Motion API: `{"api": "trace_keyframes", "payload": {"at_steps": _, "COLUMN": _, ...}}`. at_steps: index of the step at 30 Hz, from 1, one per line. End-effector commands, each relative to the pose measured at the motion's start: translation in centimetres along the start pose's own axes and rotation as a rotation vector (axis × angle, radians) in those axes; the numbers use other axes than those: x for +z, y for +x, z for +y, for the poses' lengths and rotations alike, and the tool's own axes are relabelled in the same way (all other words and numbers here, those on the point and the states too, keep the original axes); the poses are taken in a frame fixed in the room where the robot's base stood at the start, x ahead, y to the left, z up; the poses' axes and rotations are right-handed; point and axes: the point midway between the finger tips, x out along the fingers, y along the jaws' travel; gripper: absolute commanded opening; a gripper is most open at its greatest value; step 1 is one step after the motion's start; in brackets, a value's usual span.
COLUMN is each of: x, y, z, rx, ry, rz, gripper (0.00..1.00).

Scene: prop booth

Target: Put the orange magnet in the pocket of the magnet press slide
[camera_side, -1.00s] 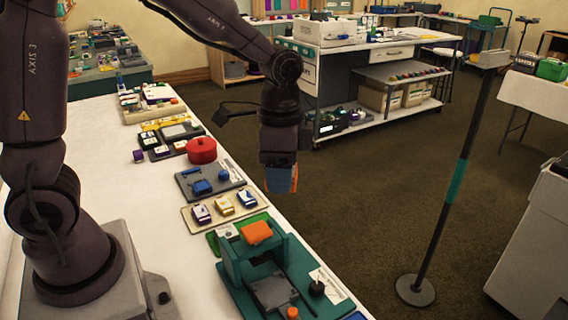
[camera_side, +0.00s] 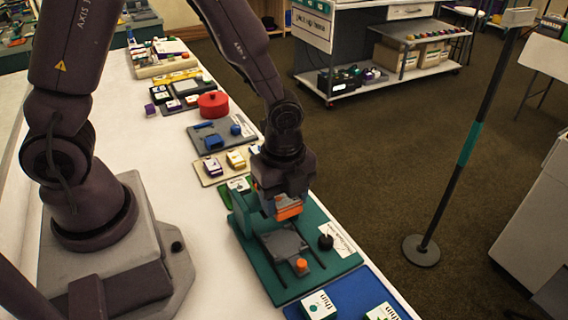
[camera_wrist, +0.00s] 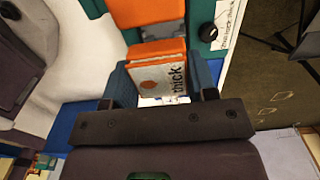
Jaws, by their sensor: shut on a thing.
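The orange magnet, with a white face printed "thick", is between my blue fingertips in the wrist view (camera_wrist: 155,48). My gripper (camera_side: 279,203) is shut on it, over the teal magnet press (camera_side: 271,279) in the side view. The press's orange top piece is close by the fingers; it shows beyond the magnet in the wrist view (camera_wrist: 150,12). The grey slide (camera_side: 284,244) lies on the press base, with an orange knob (camera_side: 302,265) at its near end. I cannot make out the pocket. Whether the magnet touches the press is unclear.
A black knob (camera_side: 325,242) stands on the press base to the right. A blue mat (camera_side: 345,299) with white-and-green boxes is nearer the camera. Behind the press are a beige tray (camera_side: 221,175) and a red round pot (camera_side: 213,104). The table's right edge is close.

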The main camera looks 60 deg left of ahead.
Motion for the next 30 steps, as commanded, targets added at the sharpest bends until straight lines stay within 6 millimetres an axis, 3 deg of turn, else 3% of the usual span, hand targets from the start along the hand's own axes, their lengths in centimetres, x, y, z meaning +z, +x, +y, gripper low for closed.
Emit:
{"api": "trace_keyframes", "payload": {"at_steps": 4, "x": 0.0, "y": 2.3, "z": 0.0, "rx": 0.002, "ry": 0.000, "rz": 0.000, "gripper": 0.29}}
{"api": "trace_keyframes", "payload": {"at_steps": 30, "x": 0.0, "y": 8.2, "z": -0.1, "rx": -0.001, "ry": -0.002, "rz": 0.000, "gripper": 0.29}}
